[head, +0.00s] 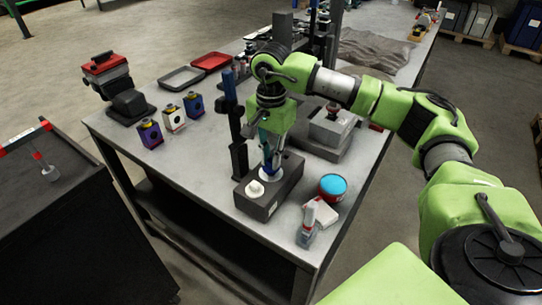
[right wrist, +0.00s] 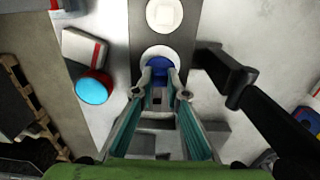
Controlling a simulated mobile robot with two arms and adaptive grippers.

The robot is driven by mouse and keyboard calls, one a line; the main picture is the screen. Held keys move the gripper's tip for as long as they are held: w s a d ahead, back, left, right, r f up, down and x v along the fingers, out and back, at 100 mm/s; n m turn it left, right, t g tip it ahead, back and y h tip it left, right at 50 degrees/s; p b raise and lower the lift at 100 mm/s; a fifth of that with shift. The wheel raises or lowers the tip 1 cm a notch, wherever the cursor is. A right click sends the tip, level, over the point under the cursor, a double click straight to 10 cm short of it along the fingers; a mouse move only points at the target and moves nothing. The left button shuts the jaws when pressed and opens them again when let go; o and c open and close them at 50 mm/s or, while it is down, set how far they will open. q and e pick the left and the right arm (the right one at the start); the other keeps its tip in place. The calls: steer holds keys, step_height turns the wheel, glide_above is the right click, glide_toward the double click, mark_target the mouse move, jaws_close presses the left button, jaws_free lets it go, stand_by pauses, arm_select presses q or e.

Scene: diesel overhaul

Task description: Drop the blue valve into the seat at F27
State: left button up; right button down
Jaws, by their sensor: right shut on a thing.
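My right gripper (head: 270,166) comes down over a dark grey block (head: 265,207) on the bench. In the right wrist view the gripper (right wrist: 159,82) is shut on the blue valve (right wrist: 158,65). The valve is right over a pale round seat in the block, with the pale rim showing around it; I cannot tell how deep it sits. A white piece (head: 255,188) stands in the block's nearer position, and it also shows in the right wrist view (right wrist: 165,14). No label F27 is readable. My left gripper is not in view.
A blue-topped red can (head: 332,186) and a small white-grey bottle (head: 308,226) stand right of the block. A dark upright post (head: 236,120) is close on its left. Several small coloured boxes (head: 173,118) and two trays (head: 210,62) are farther left. The front-left bench surface is clear.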

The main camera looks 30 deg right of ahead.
steer(key=shift+f, duration=0.3)
steer(key=shift+f+b, duration=0.45)
steer(key=shift+b, duration=0.05)
steer(key=shift+f, duration=0.15)
stand_by(0.5)
steer(key=c, duration=1.9)
jaws_free()
steer(key=o, duration=0.4)
